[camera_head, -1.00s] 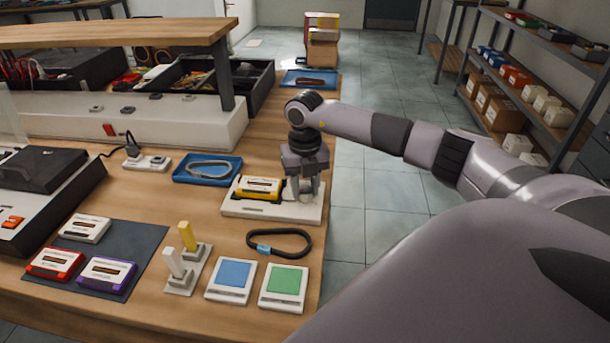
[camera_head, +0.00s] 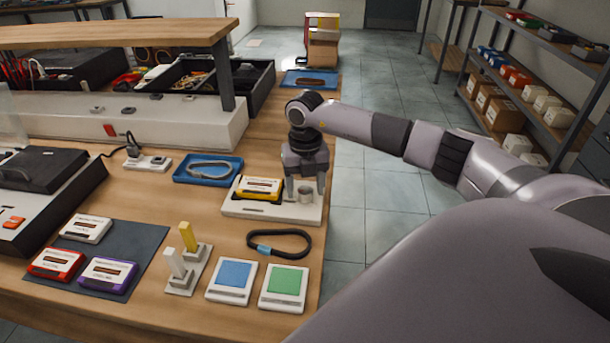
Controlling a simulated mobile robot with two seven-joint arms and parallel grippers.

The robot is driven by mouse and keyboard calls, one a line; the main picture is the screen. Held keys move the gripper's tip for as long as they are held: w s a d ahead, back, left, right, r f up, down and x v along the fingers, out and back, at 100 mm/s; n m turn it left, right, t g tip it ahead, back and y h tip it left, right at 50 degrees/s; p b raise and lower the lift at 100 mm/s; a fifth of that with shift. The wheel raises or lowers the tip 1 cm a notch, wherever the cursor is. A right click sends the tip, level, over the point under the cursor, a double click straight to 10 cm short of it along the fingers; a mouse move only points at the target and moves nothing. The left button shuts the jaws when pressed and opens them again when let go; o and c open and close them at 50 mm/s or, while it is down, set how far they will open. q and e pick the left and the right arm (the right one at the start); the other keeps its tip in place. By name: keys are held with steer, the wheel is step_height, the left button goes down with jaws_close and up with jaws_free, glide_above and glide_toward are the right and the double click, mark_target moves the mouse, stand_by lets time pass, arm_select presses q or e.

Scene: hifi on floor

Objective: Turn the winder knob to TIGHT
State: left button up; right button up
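The winder is a white base (camera_head: 240,208) near the right edge of the wooden table, with a yellow cassette (camera_head: 261,188) lying on it. Its round grey knob (camera_head: 305,194) stands on the right part of the base. My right gripper (camera_head: 305,188) points down over the knob, with one finger on each side. The fingers look apart from the knob, so the gripper seems open around it. The knob's pointer and the TIGHT mark cannot be made out. My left gripper is not in view.
A blue tray (camera_head: 178,176) lies left of the winder. A black looped band (camera_head: 280,252), a blue pad (camera_head: 232,277) and a green pad (camera_head: 284,283) lie in front. A stand with white and yellow levers (camera_head: 187,270) and several cassettes on a dark mat (camera_head: 148,243) are further left.

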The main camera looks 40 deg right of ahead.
mark_target(306, 190)
step_height(306, 190, up, 7)
steer(key=shift+r+b, duration=0.1)
steer(key=shift+b, duration=0.25)
steer(key=shift+s, duration=0.1)
stand_by(0.6)
